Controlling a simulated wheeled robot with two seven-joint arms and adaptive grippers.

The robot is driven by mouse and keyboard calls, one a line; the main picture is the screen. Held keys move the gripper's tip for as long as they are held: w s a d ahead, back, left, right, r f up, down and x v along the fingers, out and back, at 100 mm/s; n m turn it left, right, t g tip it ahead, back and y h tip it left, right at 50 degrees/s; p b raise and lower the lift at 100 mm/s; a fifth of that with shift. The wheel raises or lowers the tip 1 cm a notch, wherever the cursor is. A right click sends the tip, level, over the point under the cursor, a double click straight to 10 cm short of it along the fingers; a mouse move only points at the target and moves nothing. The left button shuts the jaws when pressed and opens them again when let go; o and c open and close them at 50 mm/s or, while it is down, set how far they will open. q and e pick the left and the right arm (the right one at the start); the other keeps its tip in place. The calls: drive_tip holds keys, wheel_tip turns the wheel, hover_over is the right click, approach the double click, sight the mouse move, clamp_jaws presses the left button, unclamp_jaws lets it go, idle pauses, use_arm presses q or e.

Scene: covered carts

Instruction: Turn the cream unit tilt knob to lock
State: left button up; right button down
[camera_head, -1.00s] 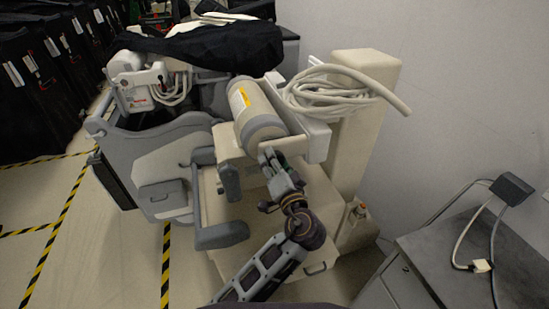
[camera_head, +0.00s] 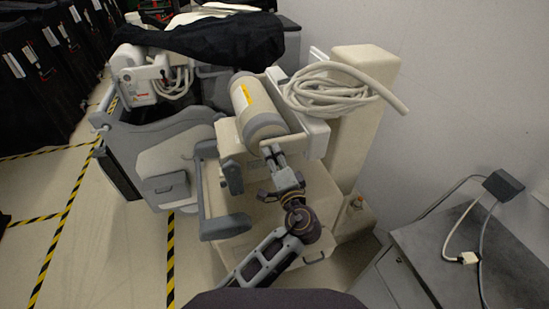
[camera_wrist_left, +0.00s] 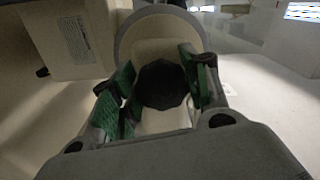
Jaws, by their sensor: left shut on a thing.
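The cream unit (camera_head: 222,178) stands in the middle of the head view, with a cream and grey cylinder (camera_head: 258,112) on top. My left gripper (camera_head: 270,149) reaches up to the near end of the unit, just below the cylinder. In the left wrist view a dark, rounded knob (camera_wrist_left: 162,84) sits between the green-padded fingers of the gripper (camera_wrist_left: 160,90). The gripper is shut on this knob. In the head view the fingers hide the knob, and its lock marking cannot be read. My right gripper is in neither view.
A coiled cream hose (camera_head: 330,92) hangs by a tall cream column (camera_head: 355,150) on the right. A grey cabinet (camera_head: 470,255) stands at lower right. A grey handle arm (camera_head: 222,226) juts out left of my arm. Black covered carts line the back left.

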use_arm(q)
drive_tip(key=o, duration=1)
drive_tip(key=shift+d, duration=0.1)
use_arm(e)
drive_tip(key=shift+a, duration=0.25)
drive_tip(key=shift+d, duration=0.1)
